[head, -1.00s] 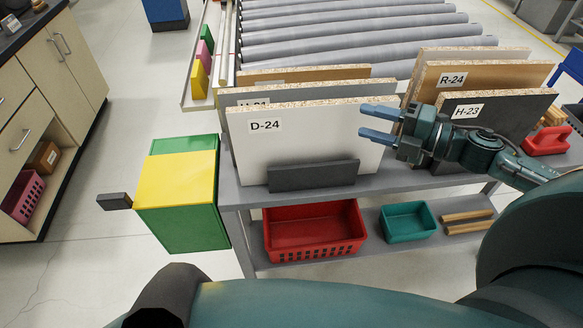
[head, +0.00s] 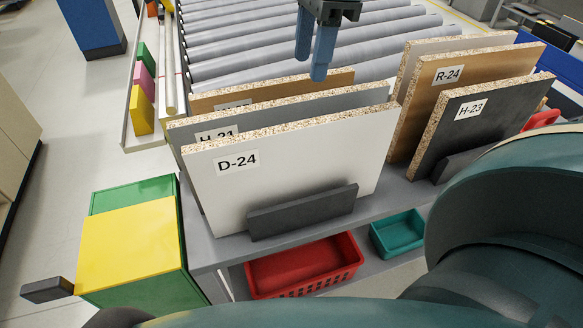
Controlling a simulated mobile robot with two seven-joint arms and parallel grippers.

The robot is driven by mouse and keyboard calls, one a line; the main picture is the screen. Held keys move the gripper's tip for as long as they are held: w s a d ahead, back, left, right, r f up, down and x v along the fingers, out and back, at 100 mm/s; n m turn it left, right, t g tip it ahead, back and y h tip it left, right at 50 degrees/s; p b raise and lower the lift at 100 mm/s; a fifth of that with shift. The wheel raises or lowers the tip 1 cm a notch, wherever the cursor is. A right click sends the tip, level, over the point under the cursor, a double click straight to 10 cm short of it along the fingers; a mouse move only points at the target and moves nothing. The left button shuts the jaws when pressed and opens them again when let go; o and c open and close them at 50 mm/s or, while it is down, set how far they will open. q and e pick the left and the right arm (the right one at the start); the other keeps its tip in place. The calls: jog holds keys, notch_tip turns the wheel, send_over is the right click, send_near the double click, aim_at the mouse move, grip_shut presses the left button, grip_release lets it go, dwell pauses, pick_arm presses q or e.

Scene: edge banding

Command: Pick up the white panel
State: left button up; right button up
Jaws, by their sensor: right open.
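The white panel (head: 300,160), labelled D-24, stands on edge at the front of the left group on the grey rack table (head: 215,252). A dark grey block (head: 302,212) stands against its front face near the bottom. The panel's chipboard top edge is bare. My right gripper (head: 313,65) shows at the top centre, pointing down with its two blue fingers apart. It is empty and appears above and behind the panel's top edge, touching nothing. My left gripper is not in view.
Behind the white panel stand a grey panel (head: 200,130) and a brown panel (head: 330,85). To the right are the R-24 panel (head: 445,80) and the dark H-23 panel (head: 490,110). A roller conveyor (head: 230,50) lies behind. A yellow-green box (head: 130,245) is at left.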

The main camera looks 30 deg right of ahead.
aim_at(300, 124)
jog(key=f, duration=0.5)
jog(key=a+f, duration=0.1)
jog(key=f, duration=0.1)
jog(key=shift+s+f, duration=0.1)
jog(key=shift+f, duration=0.05)
jog(key=f, duration=0.3)
jog(key=a+f, duration=0.1)
jog(key=f, duration=0.1)
jog(key=shift+s, duration=0.1)
jog(key=shift+d, duration=0.1)
grip_shut()
dwell(0.9)
